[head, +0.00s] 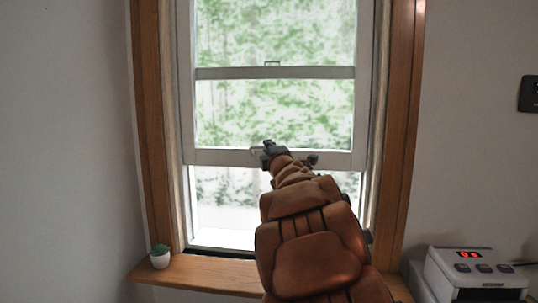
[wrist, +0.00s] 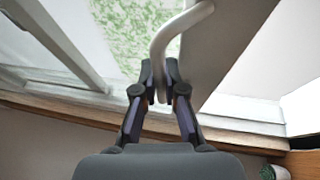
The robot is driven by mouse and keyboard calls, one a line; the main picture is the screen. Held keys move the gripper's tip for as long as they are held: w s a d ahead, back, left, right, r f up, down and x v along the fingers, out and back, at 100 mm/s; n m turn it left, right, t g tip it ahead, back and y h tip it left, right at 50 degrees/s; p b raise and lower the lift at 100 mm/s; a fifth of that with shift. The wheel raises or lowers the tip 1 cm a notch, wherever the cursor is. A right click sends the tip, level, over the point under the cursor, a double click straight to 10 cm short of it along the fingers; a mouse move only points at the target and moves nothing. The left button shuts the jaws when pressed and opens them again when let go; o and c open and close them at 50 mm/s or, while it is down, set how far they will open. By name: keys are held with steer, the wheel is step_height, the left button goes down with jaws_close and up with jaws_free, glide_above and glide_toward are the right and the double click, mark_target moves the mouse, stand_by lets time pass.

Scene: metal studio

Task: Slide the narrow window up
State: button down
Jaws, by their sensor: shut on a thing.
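The narrow window (head: 238,157) has a white frame, and its lower sash is partly raised, with a gap open between its bottom rail and the sill. My gripper (head: 270,150) is at the bottom rail of that sash, near its middle. In the wrist view, my gripper (wrist: 160,82) is shut on the curved, light handle (wrist: 181,28) of the sash. The fingertips close around the handle's end. My arm hides part of the opening and the sill in the head view.
A wooden casing (head: 153,130) frames the window, with a wooden sill (head: 205,272) below. A small potted plant (head: 160,256) stands on the sill at the left. A white device with red digits (head: 474,272) is at the lower right. A dark panel (head: 528,94) hangs on the right wall.

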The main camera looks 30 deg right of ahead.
steer(key=shift+r, duration=0.25)
steer(key=c, duration=1.2)
jaws_free()
steer(key=shift+f, duration=0.1)
steer(key=shift+v, duration=6)
